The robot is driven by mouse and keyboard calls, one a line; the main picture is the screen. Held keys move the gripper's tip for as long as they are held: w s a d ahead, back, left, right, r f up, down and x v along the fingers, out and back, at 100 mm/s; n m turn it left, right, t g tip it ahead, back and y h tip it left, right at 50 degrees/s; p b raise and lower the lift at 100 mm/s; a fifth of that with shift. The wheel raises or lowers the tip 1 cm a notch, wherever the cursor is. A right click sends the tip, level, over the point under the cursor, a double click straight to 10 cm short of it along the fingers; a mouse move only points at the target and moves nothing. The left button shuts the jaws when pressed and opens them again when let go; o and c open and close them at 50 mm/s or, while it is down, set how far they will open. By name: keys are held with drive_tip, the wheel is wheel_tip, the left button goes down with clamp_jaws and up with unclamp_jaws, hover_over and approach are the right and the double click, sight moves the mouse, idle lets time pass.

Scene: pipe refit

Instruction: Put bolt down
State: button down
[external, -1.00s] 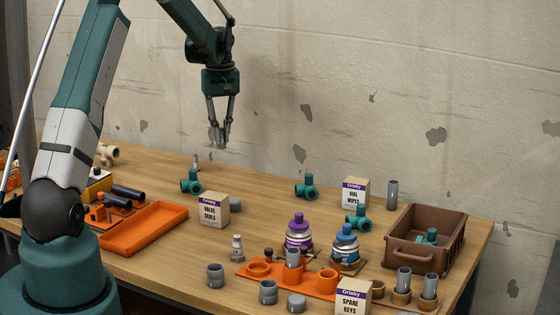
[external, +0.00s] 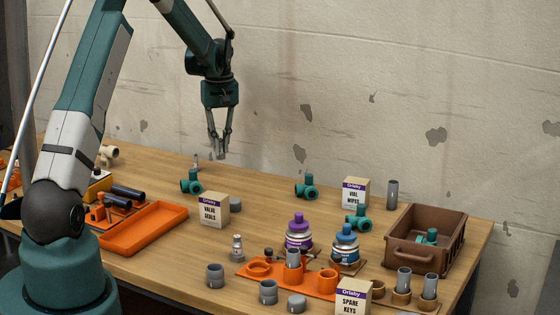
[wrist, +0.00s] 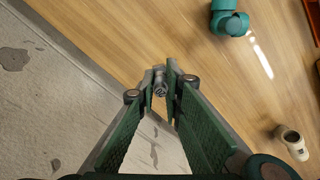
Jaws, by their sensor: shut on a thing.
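My gripper (external: 218,153) hangs above the back part of the wooden table, near the wall, with its fingers pointing down. In the wrist view the fingertips (wrist: 160,82) are shut on a small grey bolt (wrist: 159,89), whose round end shows between them. In the external view the bolt is too small to make out clearly. The bolt is held above the wood, apart from it.
A valve seals box (external: 213,209) and an empty orange tray (external: 145,230) are in front. Bare wood (external: 255,185) lies to the right.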

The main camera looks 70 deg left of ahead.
drive_tip(key=shift+f, duration=1.2)
drive_tip(key=shift+f+b, duration=0.3)
drive_tip(key=shift+f, duration=1.55)
drive_tip(key=shift+f, duration=0.2)
drive_tip(key=c, duration=2.5)
unclamp_jaws()
drive_tip(key=shift+o, duration=0.2)
drive_tip(key=shift+r, duration=0.2)
wheel_tip(320, 180, up, 12)
drive_tip(key=shift+p, duration=0.65)
